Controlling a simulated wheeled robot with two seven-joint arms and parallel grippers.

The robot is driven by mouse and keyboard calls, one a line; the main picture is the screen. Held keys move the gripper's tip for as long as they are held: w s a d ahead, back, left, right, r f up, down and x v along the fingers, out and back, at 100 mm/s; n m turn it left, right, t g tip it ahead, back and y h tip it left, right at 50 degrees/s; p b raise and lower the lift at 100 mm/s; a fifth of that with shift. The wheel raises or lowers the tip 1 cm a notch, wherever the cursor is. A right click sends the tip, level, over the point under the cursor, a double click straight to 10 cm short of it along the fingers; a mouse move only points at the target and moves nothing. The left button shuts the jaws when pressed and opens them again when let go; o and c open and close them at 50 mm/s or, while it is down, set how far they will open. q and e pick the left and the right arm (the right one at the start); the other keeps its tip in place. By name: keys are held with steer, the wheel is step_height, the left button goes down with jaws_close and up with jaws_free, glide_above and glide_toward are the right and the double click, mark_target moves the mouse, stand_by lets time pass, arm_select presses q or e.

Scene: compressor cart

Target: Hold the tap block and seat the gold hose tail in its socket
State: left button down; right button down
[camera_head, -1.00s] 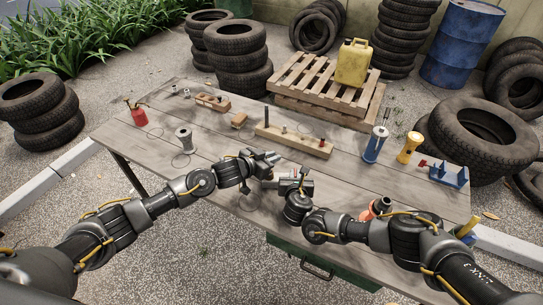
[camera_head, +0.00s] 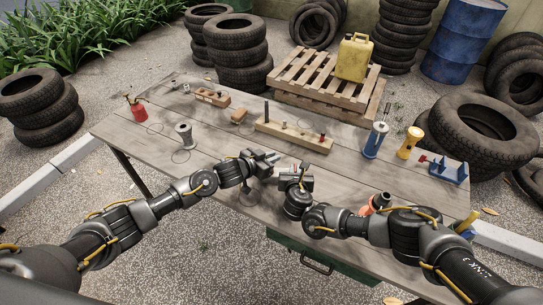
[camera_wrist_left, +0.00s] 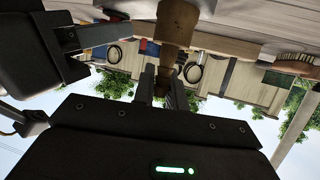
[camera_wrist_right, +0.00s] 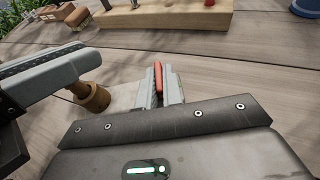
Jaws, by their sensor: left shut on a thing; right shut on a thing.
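My left gripper (camera_head: 270,161) is over the middle of the table, shut on a stepped brass-coloured piece (camera_wrist_left: 178,22); it looks like the gold hose tail, though its far end is cut off in the left wrist view. The brass-coloured piece also shows in the right wrist view (camera_wrist_right: 93,97), beside the left gripper and apart from my right fingers. My right gripper (camera_head: 290,181) is just right of the left one, shut on a thin red part (camera_wrist_right: 158,80). This may belong to the tap block, but its body and socket are hidden or too small to tell.
A wooden rack (camera_head: 290,137) with pegs lies behind the grippers. A spool (camera_head: 184,133) and red oil can (camera_head: 139,112) stand left. A blue canister (camera_head: 376,140), yellow torch (camera_head: 409,143) and blue stand (camera_head: 449,169) are right. An orange item (camera_head: 368,208) is by my right arm.

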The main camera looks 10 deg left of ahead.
arm_select(q)
steer(key=shift+f, duration=0.1)
steer(key=c, duration=1.3)
jaws_free()
steer(key=shift+c, duration=0.2)
steer(key=shift+s+a, duration=0.1)
steer(key=v, duration=1.1)
steer(key=shift+s+a+r, duration=0.2)
steer(key=shift+s+r, duration=0.05)
steer(key=shift+s, duration=0.05)
arm_select(e)
steer(key=c, duration=1.5)
jaws_free()
